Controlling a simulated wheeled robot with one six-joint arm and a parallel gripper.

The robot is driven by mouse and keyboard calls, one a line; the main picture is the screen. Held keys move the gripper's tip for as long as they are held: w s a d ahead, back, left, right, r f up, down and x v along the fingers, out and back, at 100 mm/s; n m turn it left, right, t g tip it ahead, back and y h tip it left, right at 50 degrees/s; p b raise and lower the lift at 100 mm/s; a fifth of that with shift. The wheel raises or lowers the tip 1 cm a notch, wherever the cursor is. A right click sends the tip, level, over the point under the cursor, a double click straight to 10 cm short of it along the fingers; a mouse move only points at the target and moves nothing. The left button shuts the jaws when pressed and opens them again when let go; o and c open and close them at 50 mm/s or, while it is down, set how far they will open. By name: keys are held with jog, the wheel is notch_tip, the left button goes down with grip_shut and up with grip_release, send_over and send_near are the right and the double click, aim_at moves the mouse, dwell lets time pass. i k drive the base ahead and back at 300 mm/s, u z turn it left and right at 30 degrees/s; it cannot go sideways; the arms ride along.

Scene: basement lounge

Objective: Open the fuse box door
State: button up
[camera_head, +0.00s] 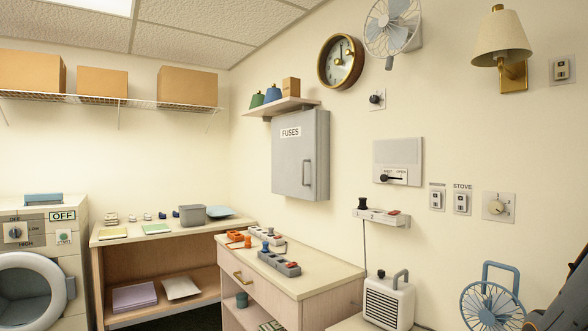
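The fuse box (322,150) is a grey cabinet on the wall, labelled FUSES. Its door (290,160) faces left of the room and looks shut. A vertical bar handle (308,172) is on the door's right side. The inside of the box is hidden. My gripper is not in view. A dark shape at the lower right corner may be part of my arm, but I cannot tell.
A small shelf (282,106) with pots and a box is just above the fuse box. A drawer cabinet (300,284) with power strips on top stands below it. A heater (388,303) and a blue fan (490,305) are at the lower right.

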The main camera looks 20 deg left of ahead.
aim_at(293, 137)
jog(key=z, duration=0.8)
jog(key=k, duration=0.1)
jog(key=u, duration=2.2)
jog(key=i, duration=0.75)
jog(key=u, duration=0.4)
jog(key=i, duration=0.85)
jog(key=z, duration=0.9)
jog(key=i, duration=0.75)
jog(key=z, duration=0.65)
